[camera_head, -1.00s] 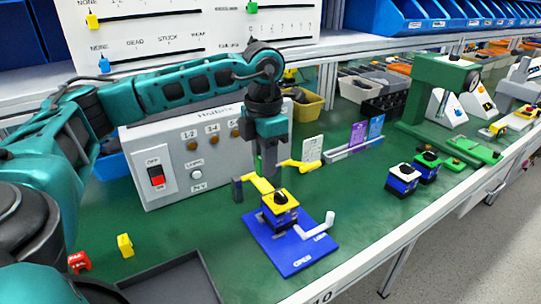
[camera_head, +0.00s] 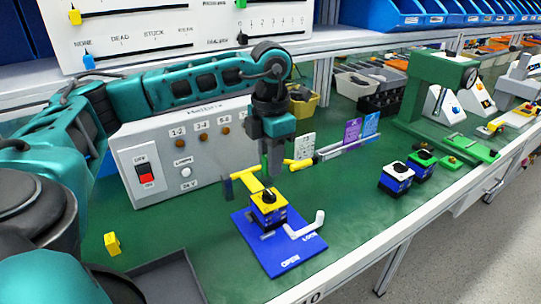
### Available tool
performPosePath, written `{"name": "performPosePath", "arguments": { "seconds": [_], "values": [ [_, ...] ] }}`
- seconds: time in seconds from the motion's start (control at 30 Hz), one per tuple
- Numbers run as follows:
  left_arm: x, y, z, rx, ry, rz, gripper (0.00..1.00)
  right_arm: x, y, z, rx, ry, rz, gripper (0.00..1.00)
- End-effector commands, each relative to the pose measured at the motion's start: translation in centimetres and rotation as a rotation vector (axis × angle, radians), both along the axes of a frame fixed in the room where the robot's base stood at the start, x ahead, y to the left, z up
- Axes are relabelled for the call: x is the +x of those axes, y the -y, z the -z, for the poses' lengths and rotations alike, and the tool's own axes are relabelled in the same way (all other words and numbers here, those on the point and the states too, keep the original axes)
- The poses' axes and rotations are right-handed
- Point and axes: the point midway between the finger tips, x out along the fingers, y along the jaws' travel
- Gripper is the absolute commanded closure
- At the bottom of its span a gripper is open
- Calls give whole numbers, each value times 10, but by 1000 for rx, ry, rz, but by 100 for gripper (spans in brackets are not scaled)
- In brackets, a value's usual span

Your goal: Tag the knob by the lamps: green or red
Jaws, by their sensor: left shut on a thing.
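The switch (camera_head: 268,213), with a yellow top and a black knob (camera_head: 268,196), sits on a blue fixture plate (camera_head: 290,262) marked OPEN and LOCK. A white lever (camera_head: 306,229) is at its right. My left gripper (camera_head: 273,172) points down just behind the switch. It is shut, seemingly on the yellow bar (camera_head: 300,163) whose arms show on both sides; the contact is hidden. The grey tester box (camera_head: 160,150) has amber lamps (camera_head: 201,138) labelled 1-2 and 3-4, plus another; none looks clearly lit. Its red rocker (camera_head: 145,173) is beside OFF. My right gripper is out of view.
A yellow block (camera_head: 112,244) lies at the left by a dark tray (camera_head: 165,280). Two more blue switches (camera_head: 396,179) stand at the right, near a green press (camera_head: 435,95). Cards (camera_head: 352,132) stand in a rack behind. Green bench lies clear right of the plate.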

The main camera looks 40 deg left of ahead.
Motion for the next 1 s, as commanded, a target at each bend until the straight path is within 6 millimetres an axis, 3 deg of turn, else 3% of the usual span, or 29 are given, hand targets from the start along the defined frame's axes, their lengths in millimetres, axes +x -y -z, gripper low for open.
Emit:
{"name": "performPosePath", "arguments": {
  "seconds": [0.5,1.0],
  "values": [
    [0,0,48,-1,1,1,100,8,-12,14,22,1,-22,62],
    [0,0,50,0,1,1,100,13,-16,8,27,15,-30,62]
  ]
}}
